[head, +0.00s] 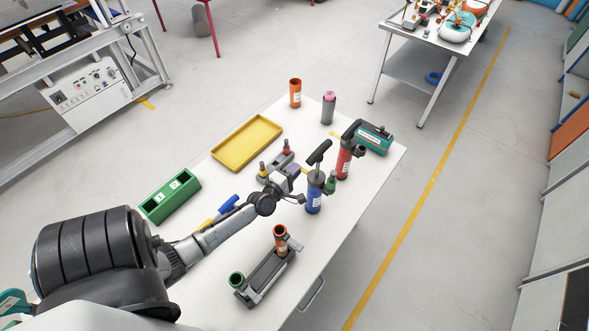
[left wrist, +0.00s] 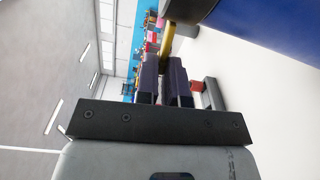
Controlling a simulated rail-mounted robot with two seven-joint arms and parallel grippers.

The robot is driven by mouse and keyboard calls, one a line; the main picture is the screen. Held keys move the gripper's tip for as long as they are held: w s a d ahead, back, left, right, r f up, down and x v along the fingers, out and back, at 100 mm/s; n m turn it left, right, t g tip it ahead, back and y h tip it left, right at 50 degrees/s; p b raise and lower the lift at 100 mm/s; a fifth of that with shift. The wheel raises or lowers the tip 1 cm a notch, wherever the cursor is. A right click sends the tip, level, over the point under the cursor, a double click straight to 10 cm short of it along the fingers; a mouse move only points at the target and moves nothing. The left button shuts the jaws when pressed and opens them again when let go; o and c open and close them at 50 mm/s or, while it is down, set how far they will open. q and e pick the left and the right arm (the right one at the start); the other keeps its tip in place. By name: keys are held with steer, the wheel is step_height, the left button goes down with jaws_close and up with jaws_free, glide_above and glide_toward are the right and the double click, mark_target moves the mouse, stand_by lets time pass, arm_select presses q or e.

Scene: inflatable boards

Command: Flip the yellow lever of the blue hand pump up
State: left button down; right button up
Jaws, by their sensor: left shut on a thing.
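The blue hand pump (head: 314,196) stands upright on the white table, with a black T-handle on top. It fills the upper right of the left wrist view (left wrist: 265,22). My left gripper (head: 298,170) is just left of the pump in the head view. In the left wrist view its dark fingers (left wrist: 168,78) are shut on the yellow lever (left wrist: 167,42), whose free part shows beyond the fingertips. Whether the lever points up or down is hard to tell. My right gripper is in neither view.
A red pump (head: 345,157) and a teal box (head: 374,138) stand behind the blue pump. A yellow tray (head: 222,160) and a green bin (head: 158,207) lie to the left. A grey holder (head: 245,291) stands in front.

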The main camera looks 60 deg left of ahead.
arm_select(q)
steer(key=shift+r+m, duration=0.2)
steer(key=shift+m, duration=0.3)
steer(key=shift+p, duration=0.3)
steer(key=c, duration=1.5)
jaws_free()
steer(key=v, duration=0.7)
steer(key=shift+s+b, duration=0.3)
steer(key=shift+b, duration=0.1)
steer(key=shift+d, duration=0.1)
